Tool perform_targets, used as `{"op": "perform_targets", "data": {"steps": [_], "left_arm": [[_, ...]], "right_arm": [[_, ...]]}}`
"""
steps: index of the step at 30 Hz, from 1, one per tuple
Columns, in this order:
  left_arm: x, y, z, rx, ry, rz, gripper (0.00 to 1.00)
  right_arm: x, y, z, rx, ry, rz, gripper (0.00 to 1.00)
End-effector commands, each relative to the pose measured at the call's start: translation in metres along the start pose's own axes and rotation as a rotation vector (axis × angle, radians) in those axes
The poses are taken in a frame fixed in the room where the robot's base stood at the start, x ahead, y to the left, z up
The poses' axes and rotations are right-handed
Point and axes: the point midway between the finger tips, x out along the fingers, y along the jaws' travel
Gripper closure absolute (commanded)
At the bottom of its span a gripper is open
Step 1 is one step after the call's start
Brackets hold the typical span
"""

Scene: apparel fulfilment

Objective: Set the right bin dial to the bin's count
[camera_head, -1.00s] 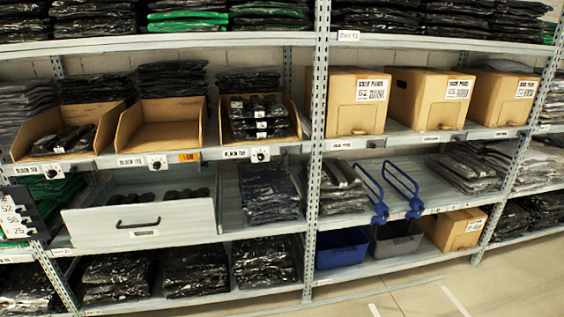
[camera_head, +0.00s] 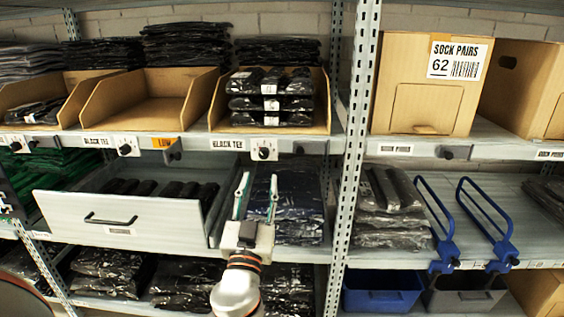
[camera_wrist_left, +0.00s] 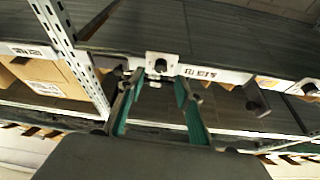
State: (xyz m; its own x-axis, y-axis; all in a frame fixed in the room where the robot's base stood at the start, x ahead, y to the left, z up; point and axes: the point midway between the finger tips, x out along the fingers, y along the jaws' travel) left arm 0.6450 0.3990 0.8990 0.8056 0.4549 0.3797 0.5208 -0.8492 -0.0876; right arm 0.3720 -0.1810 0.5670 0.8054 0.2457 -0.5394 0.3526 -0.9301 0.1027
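The right bin (camera_head: 222,112) is an open cardboard bin on the upper shelf, with black bagged items stacked in it. Its dial (camera_head: 263,150), a black knob on a white plate, is on the shelf edge below it, and its pointer setting is too small to read. My left gripper (camera_head: 259,178) is open and empty, its green fingers pointing up just below the dial. In the left wrist view the dial (camera_wrist_left: 160,66) appears between and beyond the fingertips (camera_wrist_left: 157,82); contact is not evident. My right gripper is not in view.
A middle bin (camera_head: 150,105) stands empty, with a dial (camera_head: 125,149) and a yellow LOW tag (camera_head: 164,142) below. An open drawer (camera_head: 125,222) juts out left of my gripper. A shelf upright (camera_head: 352,170) stands to the right, before blue hooked dividers (camera_head: 440,235).

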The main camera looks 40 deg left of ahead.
Motion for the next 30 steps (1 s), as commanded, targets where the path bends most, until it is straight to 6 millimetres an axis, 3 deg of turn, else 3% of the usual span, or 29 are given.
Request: {"op": "perform_targets", "data": {"steps": [4, 12, 25, 26, 30], "left_arm": [[0.024, -0.002, -0.011, -0.004, 0.013, -0.004, 0.65], [0.062, -0.001, -0.007, -0.001, 0.007, -0.001, 0.65], [0.072, -0.001, -0.002, 0.0, 0.001, 0.0, 0.65], [0.072, -0.001, -0.002, 0.0, 0.001, 0.0, 0.67], [0.072, 0.0, -0.002, 0.0, 0.001, 0.0, 1.0]], "right_arm": [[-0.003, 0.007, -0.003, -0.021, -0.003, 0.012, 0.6], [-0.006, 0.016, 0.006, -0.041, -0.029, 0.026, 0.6], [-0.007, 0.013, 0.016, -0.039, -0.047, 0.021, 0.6], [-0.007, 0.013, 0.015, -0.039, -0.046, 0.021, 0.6], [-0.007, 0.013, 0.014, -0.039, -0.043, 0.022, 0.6]]}}
